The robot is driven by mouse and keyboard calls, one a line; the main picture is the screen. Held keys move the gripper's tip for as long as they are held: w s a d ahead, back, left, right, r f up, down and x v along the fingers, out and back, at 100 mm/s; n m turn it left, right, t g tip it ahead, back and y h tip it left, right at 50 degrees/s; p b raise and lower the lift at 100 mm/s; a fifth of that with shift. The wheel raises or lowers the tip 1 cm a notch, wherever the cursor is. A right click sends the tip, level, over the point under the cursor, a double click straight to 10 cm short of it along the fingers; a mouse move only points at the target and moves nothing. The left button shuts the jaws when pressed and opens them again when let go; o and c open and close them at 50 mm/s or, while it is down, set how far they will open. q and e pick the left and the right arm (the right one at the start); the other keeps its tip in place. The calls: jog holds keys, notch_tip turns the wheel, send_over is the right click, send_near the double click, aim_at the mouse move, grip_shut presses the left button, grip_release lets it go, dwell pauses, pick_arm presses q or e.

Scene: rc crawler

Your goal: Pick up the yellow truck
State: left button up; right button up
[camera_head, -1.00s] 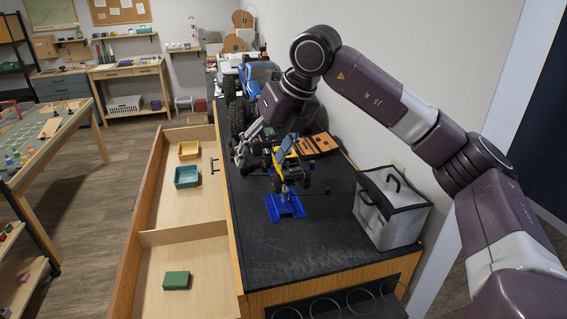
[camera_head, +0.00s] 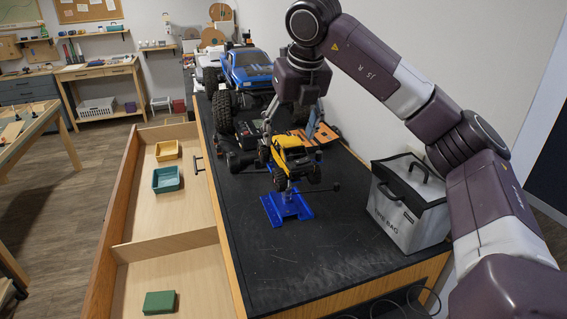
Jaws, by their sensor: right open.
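The yellow truck (camera_head: 291,157) is a small model with big black tyres. It sits tilted on top of a blue stand (camera_head: 287,208) on the black counter. My right gripper (camera_head: 291,131) points down just above and behind the truck, with its fingers spread apart. Its fingertips are partly hidden by the truck, and I cannot tell whether they touch it. My left gripper is not in view.
A large blue truck (camera_head: 245,68) stands behind on the black counter (camera_head: 255,255). A grey-white bag (camera_head: 405,210) stands at the right by the wall. An open drawer (camera_head: 188,203) at the left holds small yellow, teal and green boxes. The front of the counter is clear.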

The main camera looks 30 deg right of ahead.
aim_at(289, 143)
jog(key=shift+p+x, duration=0.35)
jog(key=shift+x, duration=0.65)
jog(key=shift+w+d+f+p, duration=0.1)
jog(key=shift+d+f+p, duration=0.1)
jog(key=shift+f+p, duration=0.35)
jog(key=p+x, duration=0.1)
jog(key=x, duration=0.1)
jog(key=p+x, duration=0.1)
jog(key=x, duration=0.1)
jog(key=shift+d+f, duration=0.2)
jog(key=shift+d, duration=0.05)
jog(key=shift+w+f, duration=0.1)
jog(key=shift+f, duration=0.05)
jog(key=shift+a, duration=0.1)
jog(key=shift+c, duration=1.2)
jog(key=c, duration=1.2)
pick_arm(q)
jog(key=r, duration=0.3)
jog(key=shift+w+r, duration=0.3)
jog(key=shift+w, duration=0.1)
pick_arm(e)
jog(key=shift+c, duration=0.9)
